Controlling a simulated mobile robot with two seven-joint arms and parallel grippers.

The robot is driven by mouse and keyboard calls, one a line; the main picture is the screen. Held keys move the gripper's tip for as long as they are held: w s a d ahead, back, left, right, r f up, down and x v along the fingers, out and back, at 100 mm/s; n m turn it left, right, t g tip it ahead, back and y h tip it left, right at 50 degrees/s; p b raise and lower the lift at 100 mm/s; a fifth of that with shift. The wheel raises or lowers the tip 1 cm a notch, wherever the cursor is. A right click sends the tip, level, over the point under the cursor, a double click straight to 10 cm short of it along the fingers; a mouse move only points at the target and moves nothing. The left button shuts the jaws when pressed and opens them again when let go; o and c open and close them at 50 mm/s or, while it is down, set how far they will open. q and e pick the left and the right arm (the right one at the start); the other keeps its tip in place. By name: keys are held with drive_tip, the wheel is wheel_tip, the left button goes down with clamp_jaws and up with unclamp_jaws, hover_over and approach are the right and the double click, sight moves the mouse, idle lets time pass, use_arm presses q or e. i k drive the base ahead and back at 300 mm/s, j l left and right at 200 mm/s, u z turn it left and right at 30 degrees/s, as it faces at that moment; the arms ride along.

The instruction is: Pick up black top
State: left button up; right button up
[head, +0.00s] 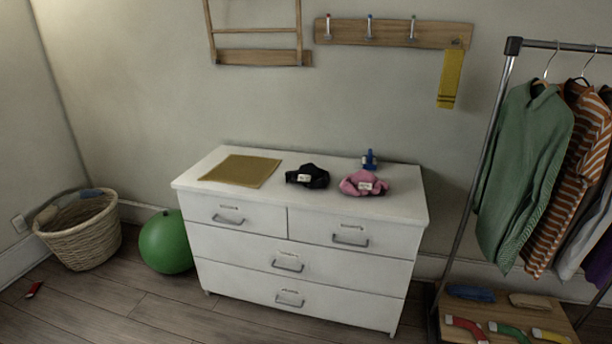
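A crumpled black top (309,178) with a small white tag lies on top of the white dresser (315,205), near the middle. Neither of my grippers is in the head view.
A mustard mat (240,171) lies left of the black top, and a small blue object (369,160) stands behind the pink garment. A green ball (166,242) and wicker basket (83,232) are at left. A clothes rack (494,135) stands right. Floor shows before the dresser.

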sight(311, 177)
drive_tip(key=i+u, duration=0.25)
drive_tip(key=i, duration=0.7)
drive_tip(key=i+l+u, duration=0.15)
drive_tip(key=i+u, duration=0.15)
drive_tip(key=i, duration=0.7)
